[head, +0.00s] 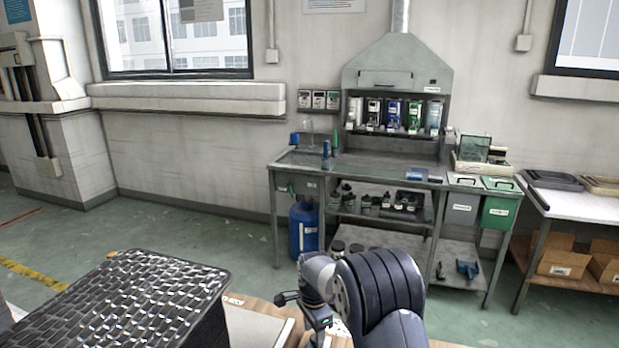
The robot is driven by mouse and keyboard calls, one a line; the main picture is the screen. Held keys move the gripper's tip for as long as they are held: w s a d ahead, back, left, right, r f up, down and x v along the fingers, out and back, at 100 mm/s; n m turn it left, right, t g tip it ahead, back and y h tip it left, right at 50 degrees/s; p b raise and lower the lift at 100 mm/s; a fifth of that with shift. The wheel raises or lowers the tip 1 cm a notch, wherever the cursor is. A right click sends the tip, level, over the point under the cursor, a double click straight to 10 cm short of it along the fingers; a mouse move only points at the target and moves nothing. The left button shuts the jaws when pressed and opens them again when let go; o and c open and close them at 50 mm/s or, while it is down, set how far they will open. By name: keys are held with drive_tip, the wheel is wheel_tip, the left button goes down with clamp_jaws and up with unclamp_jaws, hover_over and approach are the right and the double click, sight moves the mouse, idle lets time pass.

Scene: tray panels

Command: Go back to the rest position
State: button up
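My arm shows at the bottom centre of the head view, as thick dark blue-grey rounded links with a ribbed joint. It is bent, with a narrower link on its left side and a small dark fitting beside that. I make out no gripper fingers; the end of the arm seems to be hidden or below the frame. No held object shows.
A dark woven-textured box (140,290) stands close at the lower left, beside a wooden surface (255,308). Across open green floor (190,228) is a grey workbench (350,168) with a hood. A white table (585,206) with trays stands at right.

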sight(327, 345)
drive_tip(key=shift+s+d+f, duration=0.2)
drive_tip(key=shift+d, duration=0.4)
drive_tip(key=shift+s+d+f, duration=0.15)
drive_tip(key=shift+d, duration=0.45)
drive_tip(key=shift+s+d+f, duration=0.2)
drive_tip(key=shift+d, duration=0.4)
drive_tip(key=shift+a, duration=0.1)
